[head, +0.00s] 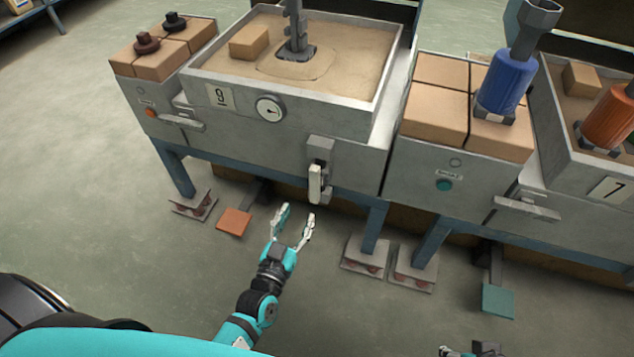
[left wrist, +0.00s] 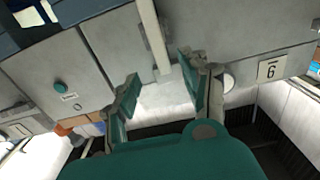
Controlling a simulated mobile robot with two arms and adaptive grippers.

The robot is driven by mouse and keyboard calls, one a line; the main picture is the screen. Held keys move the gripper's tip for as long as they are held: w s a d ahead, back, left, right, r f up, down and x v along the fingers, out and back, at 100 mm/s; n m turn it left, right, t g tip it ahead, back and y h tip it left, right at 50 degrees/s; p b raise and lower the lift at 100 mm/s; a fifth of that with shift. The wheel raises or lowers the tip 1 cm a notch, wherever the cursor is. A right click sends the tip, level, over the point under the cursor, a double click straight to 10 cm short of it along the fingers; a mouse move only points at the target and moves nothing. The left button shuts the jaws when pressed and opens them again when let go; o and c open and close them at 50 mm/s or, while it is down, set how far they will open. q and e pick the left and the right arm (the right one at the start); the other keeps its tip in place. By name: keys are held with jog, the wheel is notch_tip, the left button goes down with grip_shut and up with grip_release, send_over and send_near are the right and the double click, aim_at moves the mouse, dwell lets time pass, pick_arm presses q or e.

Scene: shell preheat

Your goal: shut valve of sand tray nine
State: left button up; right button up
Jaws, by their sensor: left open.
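Sand tray nine (head: 350,118) is a grey metal box of sand with a "9" plate (head: 220,97) and a round gauge on its front. Its valve (head: 320,150) is a grey bracket on the lower front with a pale handle (head: 315,183) hanging straight down. My left gripper (head: 297,212) is open and empty, just below and in front of the handle. In the left wrist view the plate (left wrist: 271,70) appears upside down, and the pale handle (left wrist: 148,32) lies between the lines of the open fingers (left wrist: 160,88). Part of my right gripper (head: 472,350) shows at the bottom edge.
Side boxes with bricks stand left (head: 160,62) and right (head: 436,115) of the tray. An orange pedal (head: 234,221) and a teal pedal (head: 497,300) are near the floor. Blue legs stand below. The floor at left is clear.

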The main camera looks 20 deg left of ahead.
aim_at(313, 184)
pick_arm(q)
jog(key=w, duration=0.4)
jog(key=w+b, duration=0.1)
jog(key=w, duration=0.3)
jog(key=shift+d+f, duration=0.1)
jog(key=shift+d, duration=0.1)
jog(key=w+b, duration=0.1)
jog(key=w, duration=0.2)
jog(key=shift+w+d, duration=0.1)
jog(key=shift+w, duration=0.75)
pick_arm(e)
jog(key=shift+w+a+f+t+y, duration=0.1)
jog(key=shift+w+a+f+t, duration=0.1)
jog(key=shift+w+t, duration=0.4)
jog(key=shift+w+a+f+t+y, duration=0.1)
jog(key=shift+w+a+t, duration=0.1)
jog(key=shift+w, duration=0.65)
jog(key=shift+w+a+f+t+y, duration=0.15)
jog(key=shift+w+t, duration=0.25)
jog(key=shift+w, duration=0.35)
pick_arm(q)
jog(key=shift+c, duration=0.2)
grip_shut()
